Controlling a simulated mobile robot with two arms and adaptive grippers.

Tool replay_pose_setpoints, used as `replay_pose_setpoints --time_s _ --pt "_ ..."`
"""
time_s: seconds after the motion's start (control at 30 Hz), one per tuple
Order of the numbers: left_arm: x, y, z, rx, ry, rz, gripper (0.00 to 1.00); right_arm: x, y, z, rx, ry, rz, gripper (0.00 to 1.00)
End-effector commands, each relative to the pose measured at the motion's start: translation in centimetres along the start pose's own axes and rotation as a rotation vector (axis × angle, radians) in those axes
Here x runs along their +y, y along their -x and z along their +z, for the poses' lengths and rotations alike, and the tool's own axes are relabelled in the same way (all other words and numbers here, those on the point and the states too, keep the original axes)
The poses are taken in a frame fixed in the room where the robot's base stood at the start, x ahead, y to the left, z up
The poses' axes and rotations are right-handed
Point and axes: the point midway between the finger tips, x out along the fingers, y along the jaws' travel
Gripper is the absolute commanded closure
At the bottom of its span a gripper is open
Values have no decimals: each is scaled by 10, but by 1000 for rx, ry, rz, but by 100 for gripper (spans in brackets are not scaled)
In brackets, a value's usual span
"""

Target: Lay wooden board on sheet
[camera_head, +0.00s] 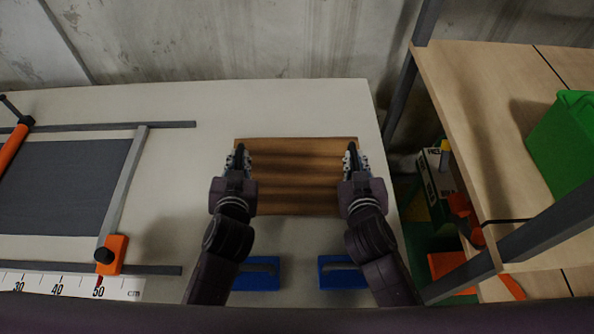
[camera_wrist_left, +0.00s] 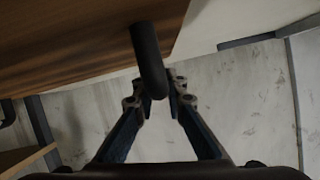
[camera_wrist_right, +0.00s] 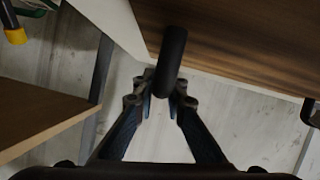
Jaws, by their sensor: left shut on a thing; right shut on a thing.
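The wooden board (camera_head: 300,175) is brown with darker stripes and lies between my two grippers in the head view, over the right part of the pale table. My left gripper (camera_head: 240,152) is shut on a dark handle (camera_wrist_left: 147,55) at the board's left side. My right gripper (camera_head: 352,152) is shut on a matching dark handle (camera_wrist_right: 171,55) at its right side. I cannot tell whether the board touches the table. The dark grey sheet (camera_head: 62,185) lies flat at the left, under a metal frame, and is cut off by the picture edge.
A metal bar (camera_head: 125,190) with an orange block (camera_head: 112,255) stands right of the sheet. A ruler (camera_head: 70,285) runs along the front. Two blue brackets (camera_head: 258,275) lie near the front edge. A shelf (camera_head: 490,110) with a green bin (camera_head: 568,145) stands at the right.

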Motion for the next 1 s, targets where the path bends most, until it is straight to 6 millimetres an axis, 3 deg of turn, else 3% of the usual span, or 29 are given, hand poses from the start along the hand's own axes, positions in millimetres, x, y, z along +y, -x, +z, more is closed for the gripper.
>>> replay_pose_setpoints --time_s 0.63,1.0 --pt "-1 1 -4 3 1 -1 100 1 1 -4 3 -1 0 100" --pt "-6 12 -30 4 1 -1 100 6 12 -29 3 -1 1 100"
